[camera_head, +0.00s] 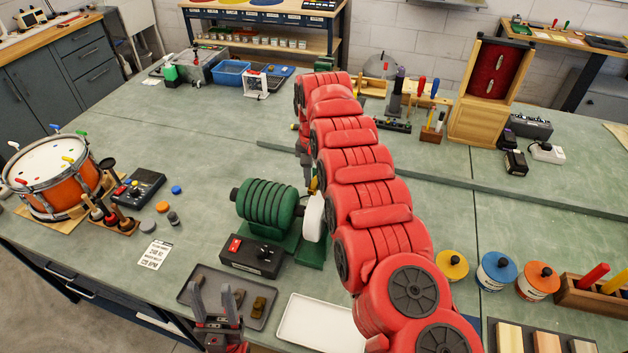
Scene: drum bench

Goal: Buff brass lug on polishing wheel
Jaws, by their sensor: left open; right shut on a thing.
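The polishing machine (268,207) is green and ribbed, with a white polishing wheel (313,217) on its right side. My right arm reaches over the bench and hides part of the wheel. My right gripper (314,180) is mostly hidden behind that arm. It is shut on a small brass lug (312,187) just above the wheel; I cannot tell whether lug and wheel touch. My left gripper (213,290) is open and empty, over the left part of a dark tray (270,280). More brass lugs (258,307) lie in this tray.
A control box (251,257) with a red switch stands in front of the machine. An empty white tray (315,322) lies right of the dark tray. A drum (50,178) stands at the left. Lidded tins (497,271) stand at the right.

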